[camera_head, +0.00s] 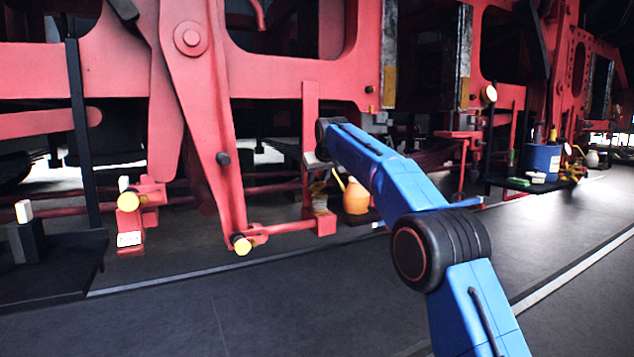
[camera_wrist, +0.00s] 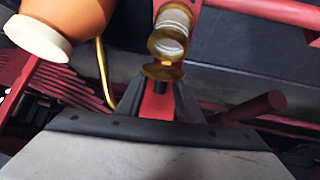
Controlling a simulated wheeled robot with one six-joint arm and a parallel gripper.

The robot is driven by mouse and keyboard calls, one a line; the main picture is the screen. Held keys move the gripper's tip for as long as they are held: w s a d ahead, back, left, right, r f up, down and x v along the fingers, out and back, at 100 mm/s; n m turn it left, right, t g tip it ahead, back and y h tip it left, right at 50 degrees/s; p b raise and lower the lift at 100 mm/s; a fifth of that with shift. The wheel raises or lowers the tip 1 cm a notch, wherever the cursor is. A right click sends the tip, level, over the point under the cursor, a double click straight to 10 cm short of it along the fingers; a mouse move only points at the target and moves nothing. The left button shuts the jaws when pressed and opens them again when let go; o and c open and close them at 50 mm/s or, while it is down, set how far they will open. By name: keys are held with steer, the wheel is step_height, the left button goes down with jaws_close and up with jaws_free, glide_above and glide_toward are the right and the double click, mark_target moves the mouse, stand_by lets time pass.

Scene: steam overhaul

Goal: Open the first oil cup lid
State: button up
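In the wrist view a brass-rimmed oil cup (camera_wrist: 172,30) with a pale ribbed body stands just beyond my fingertips. A flat brass piece that looks like its lid (camera_wrist: 162,70) lies between the cup and the fingertips; whether it is raised or closed is unclear. My gripper (camera_wrist: 160,90) has its dark fingers apart, with red showing between them, close to this brass piece. I cannot tell if they touch. I see nothing held. In the head view my gripper reaches the red bracket (camera_head: 311,125); the cup there is small and partly hidden.
An orange oil can (camera_head: 356,196) stands right of the bracket; in the wrist view the orange can (camera_wrist: 85,18) and its brass spout are close at upper left. Red rods and links surround the cup. A dark shelf (camera_head: 60,262) is at left. The floor in front is clear.

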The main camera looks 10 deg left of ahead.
steer(key=shift+r, duration=0.1)
steer(key=v, duration=1.7)
steer(key=shift+s+d+r, duration=0.1)
steer(key=shift+s+d, duration=0.1)
